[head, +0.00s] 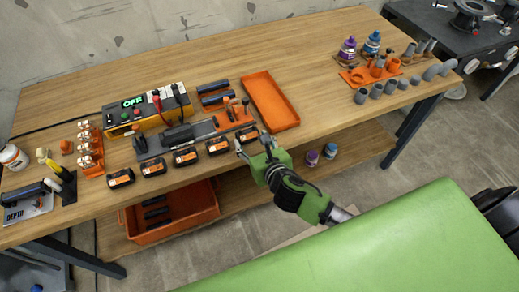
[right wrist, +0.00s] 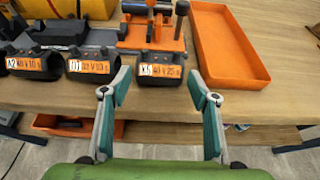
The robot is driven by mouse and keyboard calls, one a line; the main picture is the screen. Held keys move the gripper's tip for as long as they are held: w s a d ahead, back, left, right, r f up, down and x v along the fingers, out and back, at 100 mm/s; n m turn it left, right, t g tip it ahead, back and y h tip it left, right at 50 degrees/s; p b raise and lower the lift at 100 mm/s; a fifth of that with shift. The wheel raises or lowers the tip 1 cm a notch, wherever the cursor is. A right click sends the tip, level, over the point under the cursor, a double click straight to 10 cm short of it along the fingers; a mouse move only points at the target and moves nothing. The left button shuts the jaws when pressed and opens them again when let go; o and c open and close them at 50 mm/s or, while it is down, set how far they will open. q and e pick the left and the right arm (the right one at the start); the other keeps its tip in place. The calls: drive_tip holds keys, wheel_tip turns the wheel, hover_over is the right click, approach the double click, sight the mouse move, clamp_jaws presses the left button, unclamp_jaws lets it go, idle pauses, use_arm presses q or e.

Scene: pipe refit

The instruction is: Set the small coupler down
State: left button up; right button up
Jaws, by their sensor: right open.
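Several grey pipe fittings (head: 376,91) stand in a row at the bench's right end, well away from the gripper. I cannot tell which, if any, is the small coupler. My left gripper is not in view.
Black blocks with orange labels (right wrist: 160,73) line the front edge. An empty orange tray (head: 270,101) lies behind the gripper. An orange rack (head: 240,122) and a power unit reading OFF (head: 132,101) stand left. The bench between tray and fittings is clear.

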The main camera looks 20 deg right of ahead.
drive_tip(key=v, duration=0.7)
drive_tip(key=s+d+f+m+g, duration=0.2)
drive_tip(key=s+d+f+m, duration=0.3)
drive_tip(key=f, duration=0.6)
drive_tip(key=s+f+m+g+h, duration=0.1)
drive_tip(key=s+f+m+g, duration=0.2)
drive_tip(key=f+m, duration=0.5)
drive_tip(key=s+d+f+m+g, duration=0.2)
drive_tip(key=s+d+f+m, duration=0.15)
drive_tip(key=f, duration=0.95)
drive_tip(key=s+f+m+g, duration=0.2)
drive_tip(key=s+f+m, duration=0.3)
drive_tip(key=s, duration=0.4)
drive_tip(key=s+a+f+m+g, duration=0.1)
drive_tip(key=s+f+m, duration=0.4)
drive_tip(key=s, duration=0.4)
drive_tip(key=s+a+f+m+g, duration=0.1)
drive_tip(key=s+f+m, duration=0.4)
drive_tip(key=s, duration=0.5)
drive_tip(key=shift+a+f+m+g+y, duration=0.3)
drive_tip(key=shift+m+g, duration=0.5)
drive_tip(key=shift+m, duration=0.45)
drive_tip(key=shift+s, duration=0.1)
